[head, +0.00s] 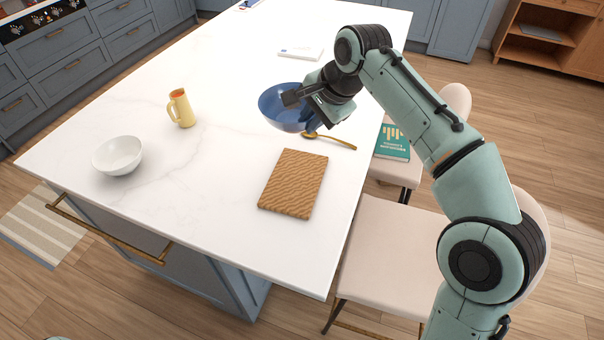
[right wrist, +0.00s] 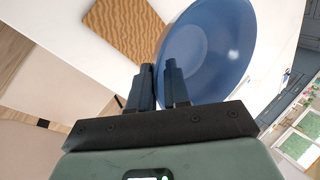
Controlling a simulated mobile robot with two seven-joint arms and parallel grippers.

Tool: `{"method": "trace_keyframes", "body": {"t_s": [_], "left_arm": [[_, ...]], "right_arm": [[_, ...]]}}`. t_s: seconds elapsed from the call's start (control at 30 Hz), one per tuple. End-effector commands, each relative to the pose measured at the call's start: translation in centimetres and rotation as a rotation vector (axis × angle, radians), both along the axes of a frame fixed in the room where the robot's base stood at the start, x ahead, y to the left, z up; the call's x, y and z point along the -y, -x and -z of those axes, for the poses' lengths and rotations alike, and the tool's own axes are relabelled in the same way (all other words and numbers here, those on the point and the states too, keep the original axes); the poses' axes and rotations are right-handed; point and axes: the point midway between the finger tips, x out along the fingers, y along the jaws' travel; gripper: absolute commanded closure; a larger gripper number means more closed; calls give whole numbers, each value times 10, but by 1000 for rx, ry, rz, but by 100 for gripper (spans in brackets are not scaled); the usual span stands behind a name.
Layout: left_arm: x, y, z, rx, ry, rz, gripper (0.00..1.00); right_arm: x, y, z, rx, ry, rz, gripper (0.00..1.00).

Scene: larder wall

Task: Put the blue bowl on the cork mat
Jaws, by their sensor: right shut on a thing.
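The blue bowl (head: 272,110) is at the far side of the cork mat on the white island in the head view. It fills the upper middle of the right wrist view (right wrist: 215,45). My right gripper (head: 302,110) is at the bowl's right side, shut on its rim; the fingers (right wrist: 160,85) straddle the wall. The brown wavy-patterned cork mat (head: 293,184) lies flat and bare near the island's right edge, and also shows in the right wrist view (right wrist: 125,28). I cannot tell whether the bowl touches the island top. My left gripper is not in view.
A gold spoon (head: 332,141) lies between bowl and mat. A white slab-like item (head: 301,53) lies behind. Chairs, one with a green book (head: 393,142), flank the right edge.

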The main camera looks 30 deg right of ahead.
Motion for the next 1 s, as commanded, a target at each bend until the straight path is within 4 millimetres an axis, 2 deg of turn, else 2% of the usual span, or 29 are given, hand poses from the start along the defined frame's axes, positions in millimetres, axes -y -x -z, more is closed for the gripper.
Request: {"method": "trace_keyframes", "body": {"t_s": [0.03,0.1,0.4,0.5,0.73,1.0], "left_arm": [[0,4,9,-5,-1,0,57],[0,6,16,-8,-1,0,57],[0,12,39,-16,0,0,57],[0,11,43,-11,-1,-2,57],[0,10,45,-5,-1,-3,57],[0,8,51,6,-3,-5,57]], "right_arm": [[0,1,16,-4,0,0,100],[0,1,35,-6,-1,0,100],[1,1,113,-4,0,0,100],[0,1,131,-3,0,-2,100],[0,0,149,0,-2,-1,100],[0,0,186,-1,-1,-2,100]]}}
